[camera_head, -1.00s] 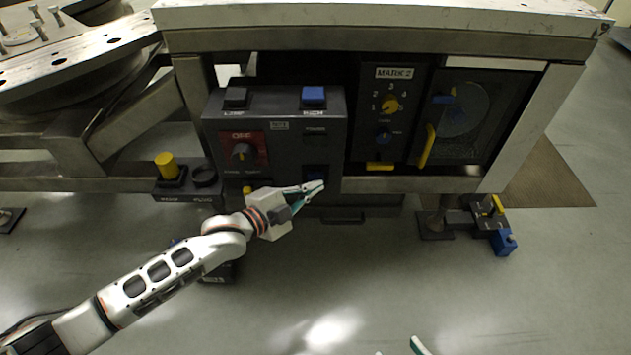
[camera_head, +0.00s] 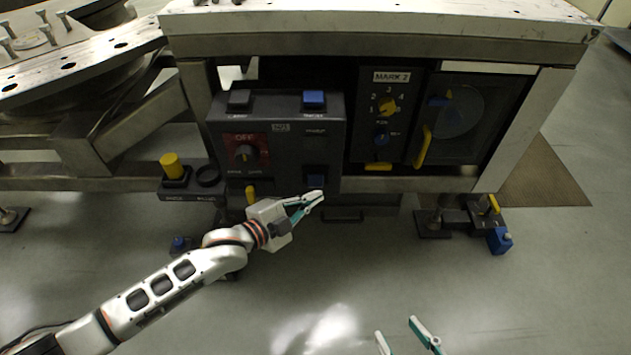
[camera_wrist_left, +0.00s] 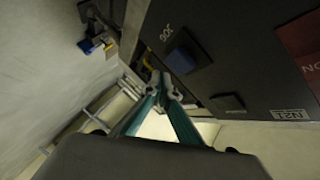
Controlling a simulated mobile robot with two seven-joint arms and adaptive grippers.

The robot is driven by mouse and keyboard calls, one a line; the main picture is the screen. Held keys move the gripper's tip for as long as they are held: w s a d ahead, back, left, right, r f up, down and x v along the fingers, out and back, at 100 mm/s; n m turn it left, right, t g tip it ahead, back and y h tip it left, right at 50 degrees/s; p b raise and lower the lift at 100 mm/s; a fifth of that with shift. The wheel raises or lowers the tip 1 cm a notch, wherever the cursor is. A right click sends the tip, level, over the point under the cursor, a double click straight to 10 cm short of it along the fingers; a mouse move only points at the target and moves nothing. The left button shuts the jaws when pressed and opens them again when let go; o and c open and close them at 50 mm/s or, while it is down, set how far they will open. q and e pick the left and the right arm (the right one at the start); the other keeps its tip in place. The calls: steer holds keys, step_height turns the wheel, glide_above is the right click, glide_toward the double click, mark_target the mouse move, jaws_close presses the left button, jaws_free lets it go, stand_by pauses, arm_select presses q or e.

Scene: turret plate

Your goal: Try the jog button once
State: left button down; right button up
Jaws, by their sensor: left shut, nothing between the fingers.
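The jog button (camera_head: 316,180) is the lower dark blue square button on the right side of the dark control box. It also shows in the left wrist view as a blue button (camera_wrist_left: 181,60) beside an upside-down JOG label (camera_wrist_left: 166,33). My left gripper (camera_head: 319,195) is shut and empty, with its tips just below the button in the head view. In the left wrist view its fingertips (camera_wrist_left: 163,88) meet to the lower left of the button; contact is not visible. My right gripper (camera_head: 397,328) shows only two separated fingertips at the bottom edge.
The control box (camera_head: 290,155) also has a black button (camera_head: 239,99), an upper blue button (camera_head: 314,100) and a red-backed OFF knob (camera_head: 245,154). A yellow post (camera_head: 172,166) stands at left. The MARK 2 panel (camera_head: 377,140) is at right. Open floor lies in front.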

arm_select(q)
steer(key=s+p, duration=0.1)
steer(key=s, duration=0.2)
steer(key=shift+s, duration=0.3)
arm_select(e)
steer(key=r, duration=0.1)
steer(key=w+r, duration=0.1)
steer(key=r, duration=0.1)
steer(key=shift+w+r+t, duration=0.25)
steer(key=shift+r+t, duration=0.1)
steer(key=shift+t, duration=0.05)
arm_select(q)
steer(key=shift+r, duration=0.1)
